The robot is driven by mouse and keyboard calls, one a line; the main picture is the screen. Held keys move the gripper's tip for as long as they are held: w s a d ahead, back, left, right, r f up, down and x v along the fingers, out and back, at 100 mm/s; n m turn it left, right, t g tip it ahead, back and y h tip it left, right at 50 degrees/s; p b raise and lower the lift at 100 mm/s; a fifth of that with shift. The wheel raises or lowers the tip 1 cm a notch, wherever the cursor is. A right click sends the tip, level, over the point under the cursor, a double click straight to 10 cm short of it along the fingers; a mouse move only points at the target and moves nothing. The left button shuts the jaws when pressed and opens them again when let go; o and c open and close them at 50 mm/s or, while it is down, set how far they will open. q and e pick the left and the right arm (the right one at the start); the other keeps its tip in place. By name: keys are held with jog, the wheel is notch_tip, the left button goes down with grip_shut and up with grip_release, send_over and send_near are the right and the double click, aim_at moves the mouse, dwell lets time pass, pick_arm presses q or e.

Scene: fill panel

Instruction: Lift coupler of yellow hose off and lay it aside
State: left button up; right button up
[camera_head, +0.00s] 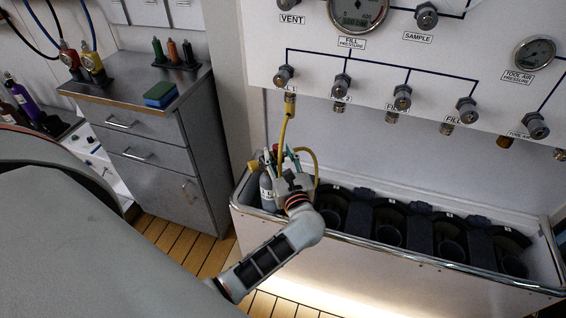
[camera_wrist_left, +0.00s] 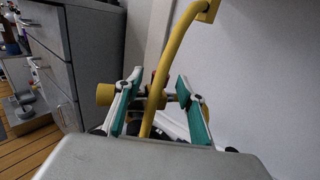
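My left gripper (camera_head: 282,157) is over the cylinder top. In the left wrist view, the yellow hose (camera_wrist_left: 160,80) passes between the teal-padded fingers of my left gripper (camera_wrist_left: 160,92), which are apart with gaps beside the hose. A yellow knob (camera_wrist_left: 105,95) sits behind the left finger. The coupler at the cylinder is mostly hidden. My right gripper is not in view.
The trough (camera_head: 400,262) has several empty dark holders to the right. A grey cabinet (camera_head: 150,130) with a blue-green sponge (camera_head: 160,94) and small bottles stands at the left. Several capped fittings line the white panel (camera_head: 450,75) above.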

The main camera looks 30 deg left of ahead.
pick_arm(q)
jog(key=shift+x, duration=1.3)
grip_shut()
jog(key=shift+r, duration=0.1)
jog(key=shift+r+p, duration=1.65)
jog(key=shift+r, duration=0.8)
